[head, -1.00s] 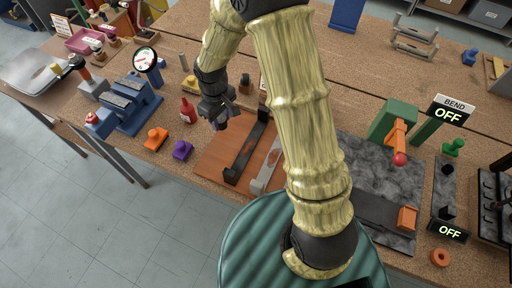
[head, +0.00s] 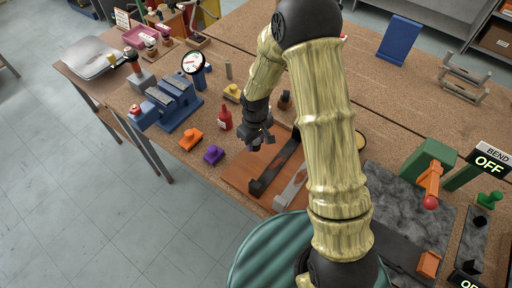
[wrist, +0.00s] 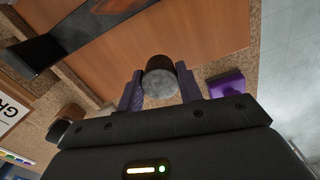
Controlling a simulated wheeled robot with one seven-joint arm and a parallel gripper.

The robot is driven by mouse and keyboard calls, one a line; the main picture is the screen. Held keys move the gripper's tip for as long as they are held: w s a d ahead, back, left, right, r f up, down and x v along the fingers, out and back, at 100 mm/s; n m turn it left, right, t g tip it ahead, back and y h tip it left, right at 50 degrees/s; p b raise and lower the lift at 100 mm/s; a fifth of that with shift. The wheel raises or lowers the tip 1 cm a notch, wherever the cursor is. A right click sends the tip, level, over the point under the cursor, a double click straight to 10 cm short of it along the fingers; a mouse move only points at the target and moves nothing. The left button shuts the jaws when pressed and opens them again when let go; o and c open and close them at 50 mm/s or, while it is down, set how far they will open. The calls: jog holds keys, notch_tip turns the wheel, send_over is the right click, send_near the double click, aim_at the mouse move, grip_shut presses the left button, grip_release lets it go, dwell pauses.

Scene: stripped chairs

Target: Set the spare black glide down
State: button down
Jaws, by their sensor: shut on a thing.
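My gripper (head: 258,143) hangs over the left part of a reddish-brown wooden board (head: 237,178) on the workbench. In the wrist view, its two purple fingers (wrist: 160,90) are shut on a short dark cylinder with a grey end face, the black glide (wrist: 160,82). The glide shows against the board, just in front of the fingertips; I cannot tell how large the gap below it is. In the head view the glide is hidden by the gripper.
A dark metal bar (head: 272,172) and a pale bar (head: 292,188) lie on the board. A purple block (head: 213,154), orange block (head: 190,139) and red bottle (head: 225,119) stand to the left. A blue vise (head: 172,105) is farther left. Another dark piece (head: 285,98) stands behind.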

aim_at(255, 148)
jog(key=shift+f, duration=0.1)
jog(key=shift+f+p, duration=0.45)
jog(key=shift+f, duration=1.55)
jog(key=shift+f, duration=0.1)
jog(key=shift+f, duration=0.1)
jog(key=c, duration=0.9)
grip_release()
notch_tip(255, 148, up, 12)
jog(key=shift+r+b, duration=0.25)
jog(key=shift+b, duration=0.5)
